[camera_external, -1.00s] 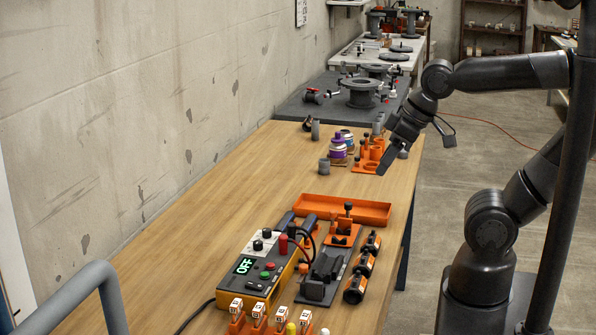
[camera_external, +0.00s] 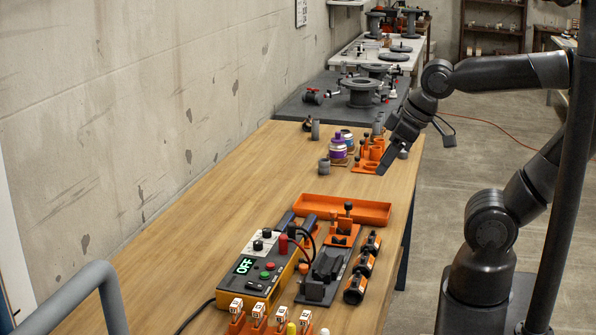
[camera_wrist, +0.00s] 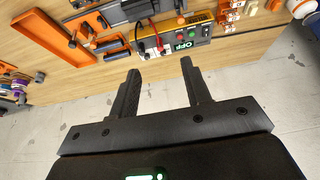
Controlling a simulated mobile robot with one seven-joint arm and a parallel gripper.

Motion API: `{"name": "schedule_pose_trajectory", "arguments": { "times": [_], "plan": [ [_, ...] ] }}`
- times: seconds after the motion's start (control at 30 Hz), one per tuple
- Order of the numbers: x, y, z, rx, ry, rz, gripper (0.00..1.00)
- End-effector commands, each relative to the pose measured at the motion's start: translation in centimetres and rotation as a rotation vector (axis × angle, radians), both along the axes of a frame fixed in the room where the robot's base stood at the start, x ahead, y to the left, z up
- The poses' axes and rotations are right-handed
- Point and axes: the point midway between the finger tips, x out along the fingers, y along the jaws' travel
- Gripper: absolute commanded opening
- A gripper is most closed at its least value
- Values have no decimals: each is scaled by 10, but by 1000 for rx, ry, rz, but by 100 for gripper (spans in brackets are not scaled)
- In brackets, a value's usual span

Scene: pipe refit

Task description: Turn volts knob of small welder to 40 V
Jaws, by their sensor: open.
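The small welder (camera_external: 257,276) is a yellow and dark box at the near end of the wooden table. Its display (camera_external: 243,265) reads OFF. Two black knobs (camera_external: 262,240) sit on its pale panel; which is the volts knob I cannot tell. The welder (camera_wrist: 188,33) also shows in the wrist view, beyond the fingertips and apart from them. My gripper (camera_external: 383,171) hangs over the table's right side by the orange holders, well away from the welder. In the wrist view my gripper (camera_wrist: 160,67) is open and empty.
An orange tray (camera_external: 343,210) lies behind the welder. A dark fixture (camera_external: 325,275) and black-orange cylinders (camera_external: 362,266) stand to its right, with red and black cables between. Small white-topped blocks (camera_external: 258,311) stand in front. The table's left half (camera_external: 190,230) is mostly clear.

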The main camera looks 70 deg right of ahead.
Motion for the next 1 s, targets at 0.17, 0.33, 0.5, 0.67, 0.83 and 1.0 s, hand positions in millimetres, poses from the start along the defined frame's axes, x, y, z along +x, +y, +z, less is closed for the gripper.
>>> {"name": "schedule_pose_trajectory", "arguments": {
  "times": [0.17,0.33,0.5,0.67,0.83,1.0],
  "plan": [
    [13,1,-2,25,10,13,44],
    [52,2,-10,86,36,39,44],
    [99,1,-28,132,59,49,44],
    [143,-2,-52,146,80,44,44],
    [187,-7,-84,125,96,29,44],
    [224,-15,-116,73,104,13,44]
  ]
}}
